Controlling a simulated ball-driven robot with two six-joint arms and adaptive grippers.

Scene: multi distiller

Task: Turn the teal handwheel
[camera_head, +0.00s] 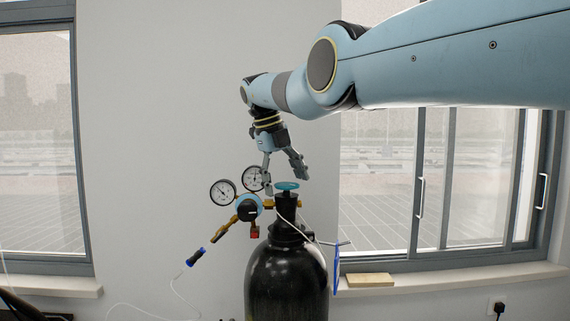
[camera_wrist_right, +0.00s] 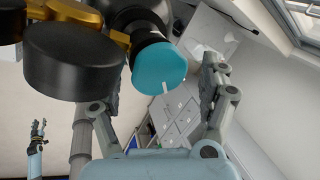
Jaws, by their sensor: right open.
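The teal handwheel (camera_head: 287,186) sits on top of the valve of a black gas cylinder (camera_head: 286,283). My right gripper (camera_head: 284,184) comes down from above with its fingers spread, close over the handwheel. In the right wrist view, the teal handwheel (camera_wrist_right: 158,68) shows between the open fingers of my right gripper (camera_wrist_right: 160,90), nearer the left finger. I cannot tell whether a finger touches it. My left gripper does not show in the head view; a small blue arm with a dark hand (camera_wrist_right: 38,140) shows at the lower left of the wrist view.
A regulator (camera_head: 248,208) with two round gauges (camera_head: 223,192) and brass fittings sticks out left of the valve, close to my right gripper. A thin white hose hangs by the cylinder. A wooden block (camera_head: 370,280) lies on the right window sill. The wall behind is bare.

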